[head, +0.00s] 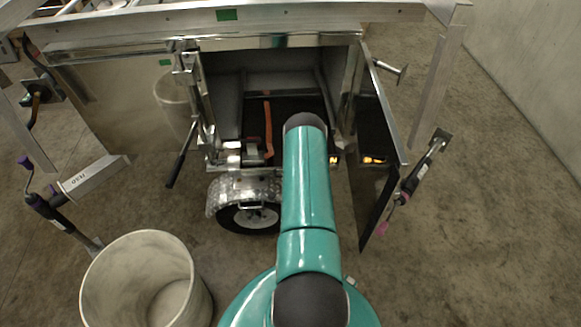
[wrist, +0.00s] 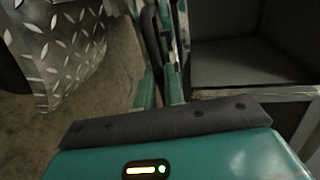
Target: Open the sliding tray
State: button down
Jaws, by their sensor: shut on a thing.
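The sliding tray (head: 288,108) appears as a dark bed low inside the open trailer compartment in the head view, with an orange strap (head: 268,128) on it. In the wrist view a grey surface with a bright metal front edge (wrist: 265,94) shows at the right; I cannot tell if it is the tray or the compartment floor. My teal arm reaches to the compartment mouth and hides my gripper in the head view. In the wrist view my gripper's fingers (wrist: 163,50) are close together, shut on what seems to be the tray's front; the contact is hardly visible.
The compartment door (head: 383,130) stands open at the right. The wheel (head: 250,217) under a diamond-plate fender (wrist: 60,45) sits below the compartment. A bucket (head: 145,280) stands at the front left. Crank jacks (head: 415,178) flank the trailer. Bare floor lies to the right.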

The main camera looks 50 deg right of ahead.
jog(key=shift+f+v, duration=0.25)
jog(key=shift+v, duration=1.05)
jog(key=shift+a, duration=0.1)
jog(key=c, duration=1.8)
grip_release()
jog(key=shift+o, duration=0.2)
jog(key=shift+s, duration=0.1)
jog(key=v, duration=1.3)
jog(key=shift+s+a, duration=0.25)
jog(key=shift+a, duration=0.05)
jog(key=shift+r, duration=0.1)
